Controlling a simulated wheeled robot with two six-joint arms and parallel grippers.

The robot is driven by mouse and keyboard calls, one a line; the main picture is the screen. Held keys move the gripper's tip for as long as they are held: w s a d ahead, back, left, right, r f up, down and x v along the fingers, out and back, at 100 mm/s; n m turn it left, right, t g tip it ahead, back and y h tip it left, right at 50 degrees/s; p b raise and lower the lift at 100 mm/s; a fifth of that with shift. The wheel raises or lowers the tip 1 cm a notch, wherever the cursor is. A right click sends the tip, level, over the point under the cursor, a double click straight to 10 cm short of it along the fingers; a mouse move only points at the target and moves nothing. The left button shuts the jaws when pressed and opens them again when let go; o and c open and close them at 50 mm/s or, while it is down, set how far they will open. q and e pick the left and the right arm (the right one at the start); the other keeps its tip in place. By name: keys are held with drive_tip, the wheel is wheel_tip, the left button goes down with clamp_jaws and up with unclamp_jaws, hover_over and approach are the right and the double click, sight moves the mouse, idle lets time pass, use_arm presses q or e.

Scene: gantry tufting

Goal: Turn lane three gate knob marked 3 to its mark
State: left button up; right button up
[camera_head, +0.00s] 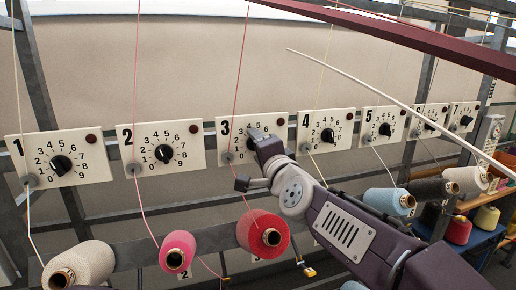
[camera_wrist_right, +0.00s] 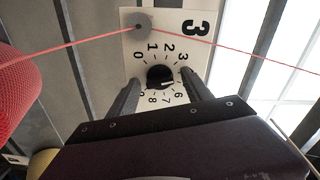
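The lane three panel (camera_head: 232,127) is a white plate marked 3, with a numbered dial and a dark red dot at its upper right. In the head view my right gripper (camera_head: 254,158) covers most of its dial and knob. In the right wrist view the black round knob (camera_wrist_right: 160,77) sits in the dial, with a small pale line near its right edge; its exact reading is unclear. My right gripper (camera_wrist_right: 161,82) is open, one finger on each side of the knob, with visible gaps; contact cannot be told. The right finger hides some numbers. My left gripper is not in view.
Similar panels stand in a row, including panel 2 (camera_head: 161,146) and panel 4 (camera_head: 327,130). A pink thread runs through the grey eyelet (camera_wrist_right: 142,27) beside the dial. A red yarn cone (camera_head: 257,231) hangs below panel 3. A dark red beam (camera_head: 400,32) crosses above.

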drive_tip(key=p+v, duration=0.2)
drive_tip(key=v, duration=0.7)
drive_tip(key=shift+p, duration=0.4)
